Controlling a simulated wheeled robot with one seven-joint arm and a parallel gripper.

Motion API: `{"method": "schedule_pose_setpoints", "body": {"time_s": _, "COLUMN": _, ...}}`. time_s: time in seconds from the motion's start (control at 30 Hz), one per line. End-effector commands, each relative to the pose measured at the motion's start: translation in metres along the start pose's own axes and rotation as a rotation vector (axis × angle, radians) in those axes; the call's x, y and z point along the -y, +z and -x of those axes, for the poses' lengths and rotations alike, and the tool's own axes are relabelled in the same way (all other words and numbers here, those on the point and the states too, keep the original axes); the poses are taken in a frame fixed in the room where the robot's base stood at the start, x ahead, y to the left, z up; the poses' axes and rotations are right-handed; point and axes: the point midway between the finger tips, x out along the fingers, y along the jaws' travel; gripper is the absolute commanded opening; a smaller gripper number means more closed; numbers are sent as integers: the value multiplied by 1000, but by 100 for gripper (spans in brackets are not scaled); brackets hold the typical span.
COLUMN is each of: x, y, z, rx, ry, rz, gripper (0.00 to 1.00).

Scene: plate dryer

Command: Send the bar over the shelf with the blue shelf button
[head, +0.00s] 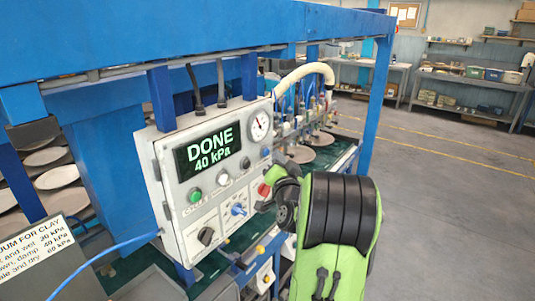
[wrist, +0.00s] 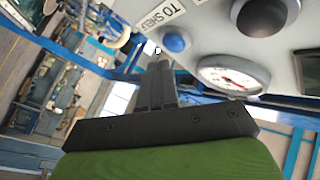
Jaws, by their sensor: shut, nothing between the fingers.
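The blue shelf button (wrist: 177,42) sits on the pale panel beside a label reading TO SHELF (wrist: 160,18) in the wrist view. It seems to be the small blue spot (head: 265,152) below the gauge in the head view. My gripper (wrist: 158,60) is shut and empty. Its fingertips appear just left of and below the blue button in the wrist view; I cannot tell the depth gap. In the head view my arm hides the fingers. The bar with suction fittings (head: 300,125) appears behind the panel, near pale plates (head: 300,154); its exact place is unclear.
The control box (head: 173,165) shows DONE 40 kPa on its screen (head: 207,151). It carries a green button (head: 194,195), a white button (head: 222,177), a blue knob (head: 238,209) and a red button (head: 263,189). A blue beam (head: 190,45) spans above. The floor at right is clear.

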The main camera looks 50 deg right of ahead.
Motion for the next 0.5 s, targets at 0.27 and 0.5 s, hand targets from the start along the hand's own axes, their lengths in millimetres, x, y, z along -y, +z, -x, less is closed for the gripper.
{"method": "schedule_pose_setpoints", "body": {"time_s": 0.27, "x": 5, "y": 4, "z": -6, "rx": 1, "ry": -1, "rz": -1, "gripper": 0}}
{"method": "schedule_pose_setpoints", "body": {"time_s": 0.5, "x": 4, "y": 4, "z": -6, "rx": 0, "ry": 0, "rz": -1, "gripper": 0}}
